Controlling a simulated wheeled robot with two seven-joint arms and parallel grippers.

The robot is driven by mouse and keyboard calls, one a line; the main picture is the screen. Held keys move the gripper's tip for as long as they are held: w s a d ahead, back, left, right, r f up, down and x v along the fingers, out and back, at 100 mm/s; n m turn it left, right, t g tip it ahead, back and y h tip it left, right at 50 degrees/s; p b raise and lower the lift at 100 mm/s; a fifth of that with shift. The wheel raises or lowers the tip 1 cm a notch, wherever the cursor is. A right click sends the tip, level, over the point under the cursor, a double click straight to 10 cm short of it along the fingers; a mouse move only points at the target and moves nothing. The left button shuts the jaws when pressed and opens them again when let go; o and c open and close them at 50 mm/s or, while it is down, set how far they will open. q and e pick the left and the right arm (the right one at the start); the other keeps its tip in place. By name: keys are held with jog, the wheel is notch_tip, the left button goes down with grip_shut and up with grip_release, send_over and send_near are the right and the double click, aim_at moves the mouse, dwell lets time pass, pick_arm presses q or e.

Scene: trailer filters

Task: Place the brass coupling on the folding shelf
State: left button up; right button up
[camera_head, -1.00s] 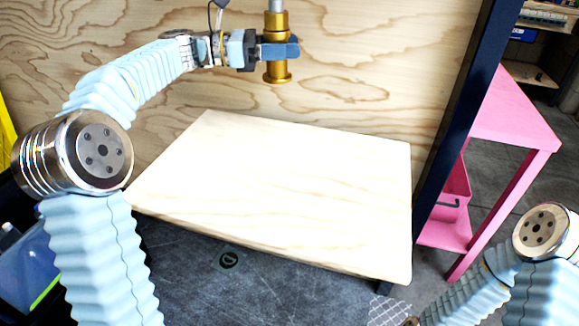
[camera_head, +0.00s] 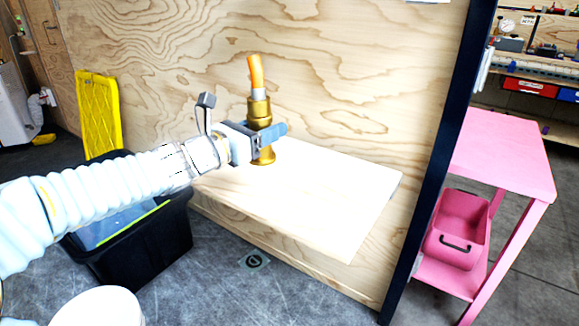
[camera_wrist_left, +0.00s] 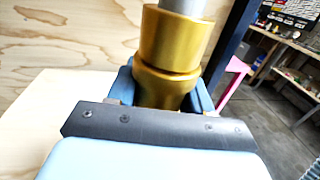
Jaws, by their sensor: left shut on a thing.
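The brass coupling (camera_head: 259,108) is upright, with a pale collar and an orange hose (camera_head: 255,70) at its top. My left gripper (camera_head: 272,133) is shut around the coupling's lower body, and its blue fingers also flank the brass in the left wrist view (camera_wrist_left: 165,90). The folding shelf (camera_head: 310,195) is a pale wooden board that stands out level from the plywood wall. The coupling's base overlaps the shelf's rear left part in the head view; whether it touches the board I cannot tell. My right gripper is not in view.
The plywood wall (camera_head: 350,60) rises behind the shelf, and a dark post (camera_head: 440,150) stands at its right. A pink cart (camera_head: 500,150) is beyond the post. A black bin (camera_head: 150,245) stands at the left. Most of the shelf's top is bare.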

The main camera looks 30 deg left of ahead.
pick_arm(q)
jog(key=w+a+f, duration=0.1)
jog(key=w+f, duration=0.2)
jog(key=f, duration=0.1)
jog(key=w+a+f, duration=0.1)
jog(key=w+f, duration=0.3)
jog(key=w+a+f+b, duration=0.1)
jog(key=w+f, duration=0.3)
jog(key=shift+w, duration=0.25)
jog(key=shift+f+b, duration=0.2)
jog(key=shift+b, duration=0.2)
jog(key=o, duration=1.3)
